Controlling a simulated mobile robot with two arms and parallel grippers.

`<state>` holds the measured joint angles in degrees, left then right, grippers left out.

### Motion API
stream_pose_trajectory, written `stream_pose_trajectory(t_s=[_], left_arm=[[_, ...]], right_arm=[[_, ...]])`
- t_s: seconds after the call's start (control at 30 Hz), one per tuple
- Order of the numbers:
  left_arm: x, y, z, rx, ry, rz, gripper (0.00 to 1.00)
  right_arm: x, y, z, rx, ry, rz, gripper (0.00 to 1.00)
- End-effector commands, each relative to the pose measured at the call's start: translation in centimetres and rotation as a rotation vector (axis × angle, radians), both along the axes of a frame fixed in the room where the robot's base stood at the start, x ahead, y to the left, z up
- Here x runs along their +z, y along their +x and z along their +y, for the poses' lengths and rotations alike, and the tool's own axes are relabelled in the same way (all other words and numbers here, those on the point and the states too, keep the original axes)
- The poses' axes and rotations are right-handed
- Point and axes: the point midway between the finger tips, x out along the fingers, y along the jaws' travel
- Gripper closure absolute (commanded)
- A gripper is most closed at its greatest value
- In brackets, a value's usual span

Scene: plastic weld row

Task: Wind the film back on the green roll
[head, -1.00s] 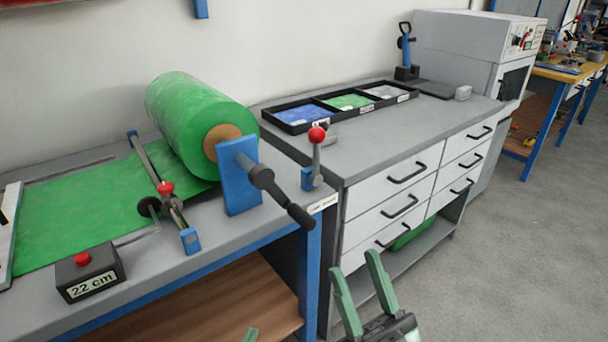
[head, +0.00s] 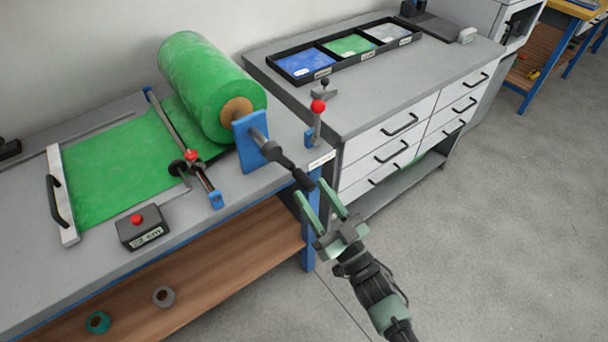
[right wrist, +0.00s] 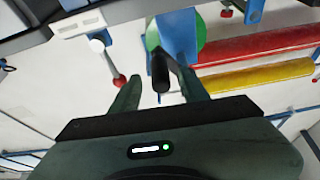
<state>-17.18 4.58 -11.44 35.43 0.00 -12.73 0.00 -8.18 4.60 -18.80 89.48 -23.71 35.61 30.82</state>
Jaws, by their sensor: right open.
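The green roll (head: 205,85) sits on a blue stand at the back of the bench. Its film (head: 115,165) lies flat on the bench, running left from the roll under a cross bar to a white bar with a black handle (head: 58,195). A black crank handle (head: 303,180) sticks out from the roll's front end. My right gripper (head: 318,194) is open at the crank handle's end. In the right wrist view the black crank handle (right wrist: 160,72) shows between the open fingers, with no visible grip. My left gripper is out of view.
A red-knobbed lever (head: 318,108) stands at the bench's right corner. A box with a red button (head: 140,226) sits near the front edge. A grey drawer cabinet (head: 390,150) with a black sectioned tray adjoins on the right. The floor at right is clear.

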Motion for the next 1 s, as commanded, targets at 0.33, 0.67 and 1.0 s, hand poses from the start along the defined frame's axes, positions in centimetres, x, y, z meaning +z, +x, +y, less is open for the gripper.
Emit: stream_pose_trajectory(t_s=[0.33, 0.67, 1.0], left_arm=[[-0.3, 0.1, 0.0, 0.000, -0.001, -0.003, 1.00], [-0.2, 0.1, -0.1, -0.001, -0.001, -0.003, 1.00], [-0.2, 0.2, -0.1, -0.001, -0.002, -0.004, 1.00]], right_arm=[[1.6, 3.2, 2.2, 0.000, 0.001, -0.002, 0.55], [1.7, 3.3, 2.3, 0.000, 0.001, -0.001, 0.66], [1.7, 3.3, 2.3, 0.000, 0.001, -0.001, 1.00]])
